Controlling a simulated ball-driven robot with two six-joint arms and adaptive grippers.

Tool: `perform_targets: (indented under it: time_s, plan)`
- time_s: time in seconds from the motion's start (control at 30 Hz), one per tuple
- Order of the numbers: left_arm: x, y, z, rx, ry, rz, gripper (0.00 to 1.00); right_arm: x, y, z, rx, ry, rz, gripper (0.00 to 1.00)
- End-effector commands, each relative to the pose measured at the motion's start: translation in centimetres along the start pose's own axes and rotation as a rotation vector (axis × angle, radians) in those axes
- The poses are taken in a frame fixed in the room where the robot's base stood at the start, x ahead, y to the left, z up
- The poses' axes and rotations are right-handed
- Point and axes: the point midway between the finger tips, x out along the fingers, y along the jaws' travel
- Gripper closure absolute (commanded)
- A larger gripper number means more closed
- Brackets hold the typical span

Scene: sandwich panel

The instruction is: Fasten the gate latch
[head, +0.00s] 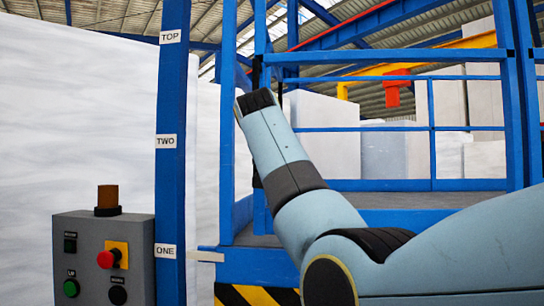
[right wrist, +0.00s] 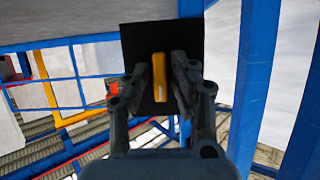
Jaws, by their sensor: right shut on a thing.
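The latch shows in the right wrist view as a yellow handle (right wrist: 158,68) on a black plate (right wrist: 134,42). My right gripper (right wrist: 166,80) has a finger on either side of the handle and is shut on it. In the head view my right arm reaches in from the right up to the blue gate post, and the gripper and the yellow handle are hidden behind its end. The gate (head: 431,130) is a blue rail frame; I cannot tell whether the latch is fastened. My left gripper is not in view.
A blue post (head: 172,90) labelled TOP, TWO and ONE stands at left. A grey control box (head: 135,240) with buttons and an amber lamp (head: 108,200) stands beside it. Pale panels (head: 80,120) fill the left. A black and yellow striped edge (head: 250,294) lies below the platform.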

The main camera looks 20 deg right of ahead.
Motion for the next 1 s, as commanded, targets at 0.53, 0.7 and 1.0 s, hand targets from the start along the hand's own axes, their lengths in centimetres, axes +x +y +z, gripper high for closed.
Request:
perform_targets:
  time_s: [0.53, 0.7, 1.0]
  plan:
    - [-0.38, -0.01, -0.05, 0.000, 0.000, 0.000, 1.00, -0.01, -0.02, -0.08, -0.042, 0.003, 0.017, 1.00]
    - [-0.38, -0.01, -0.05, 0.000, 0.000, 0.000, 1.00, -0.01, -0.01, -0.08, -0.042, 0.003, 0.017, 0.63]
    - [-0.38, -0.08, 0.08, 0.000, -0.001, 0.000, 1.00, 0.00, 0.00, -0.04, -0.041, 0.002, 0.017, 0.63]
